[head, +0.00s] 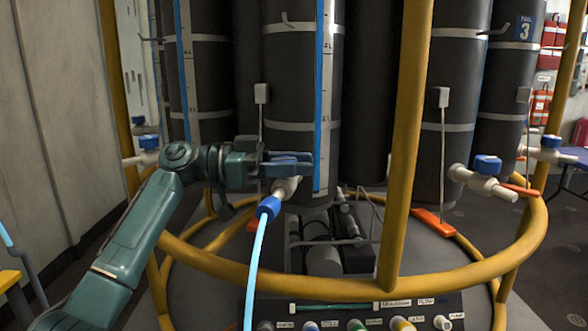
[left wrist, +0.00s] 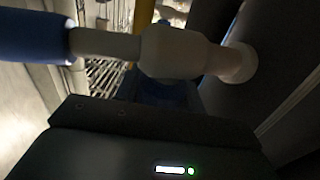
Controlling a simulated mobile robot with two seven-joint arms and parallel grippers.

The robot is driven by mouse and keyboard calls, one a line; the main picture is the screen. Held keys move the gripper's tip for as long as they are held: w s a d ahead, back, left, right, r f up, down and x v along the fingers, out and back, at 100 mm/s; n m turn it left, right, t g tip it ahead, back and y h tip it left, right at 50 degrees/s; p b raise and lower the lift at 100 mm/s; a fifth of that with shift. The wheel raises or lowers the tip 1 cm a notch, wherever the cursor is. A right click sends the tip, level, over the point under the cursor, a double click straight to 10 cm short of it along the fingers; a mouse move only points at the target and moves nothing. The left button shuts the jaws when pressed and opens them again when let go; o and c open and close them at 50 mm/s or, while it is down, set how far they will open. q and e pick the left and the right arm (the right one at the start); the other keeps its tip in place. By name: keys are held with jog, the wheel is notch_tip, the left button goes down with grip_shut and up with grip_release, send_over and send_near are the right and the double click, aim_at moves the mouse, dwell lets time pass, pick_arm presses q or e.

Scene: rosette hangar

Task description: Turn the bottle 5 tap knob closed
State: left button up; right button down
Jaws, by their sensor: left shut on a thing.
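My left gripper (head: 288,164) reaches in from the left and is shut on the blue tap knob (head: 292,155) at the foot of the middle dark bottle (head: 290,110). The white tap body (head: 287,188) sits just below the fingers, with a blue connector (head: 268,207) and a light blue hose hanging from it. In the left wrist view the white tap body (left wrist: 170,50) crosses above the gripper, and the dark blue knob (left wrist: 165,92) is mostly hidden by the gripper. No number shows on this bottle. My right gripper is out of view.
A yellow tube frame, with an upright (head: 405,150) right of the tap and a low ring (head: 330,288), surrounds the bottles. A labelled panel (head: 365,305) is below. Another blue-knobbed tap (head: 487,165) is at right, near a bottle marked No. 3 (head: 515,70).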

pick_arm(q)
jog(key=m+g+p, duration=0.1)
jog(key=g, duration=0.1)
jog(key=m+g, duration=0.1)
jog(key=g, duration=0.1)
jog(key=shift+s+r+m+y+p, duration=0.1)
jog(key=shift+s+m+y+p, duration=0.1)
jog(key=shift+m+y+p, duration=0.15)
jog(key=shift+s+m+g+y+p, duration=0.1)
jog(key=shift+m+g+y+p, duration=0.35)
jog(key=shift+g, duration=0.65)
jog(key=shift+s+m+g+p, duration=0.1)
jog(key=shift+m+g+p, duration=0.3)
jog(key=shift+m+g, duration=0.15)
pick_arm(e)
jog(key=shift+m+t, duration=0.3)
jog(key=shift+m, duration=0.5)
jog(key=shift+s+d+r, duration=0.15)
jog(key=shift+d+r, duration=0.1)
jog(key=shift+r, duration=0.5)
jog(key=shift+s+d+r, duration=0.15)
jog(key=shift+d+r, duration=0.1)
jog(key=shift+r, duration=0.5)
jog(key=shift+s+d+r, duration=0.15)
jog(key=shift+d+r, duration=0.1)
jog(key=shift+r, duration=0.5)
pick_arm(q)
jog(key=shift+f, duration=0.2)
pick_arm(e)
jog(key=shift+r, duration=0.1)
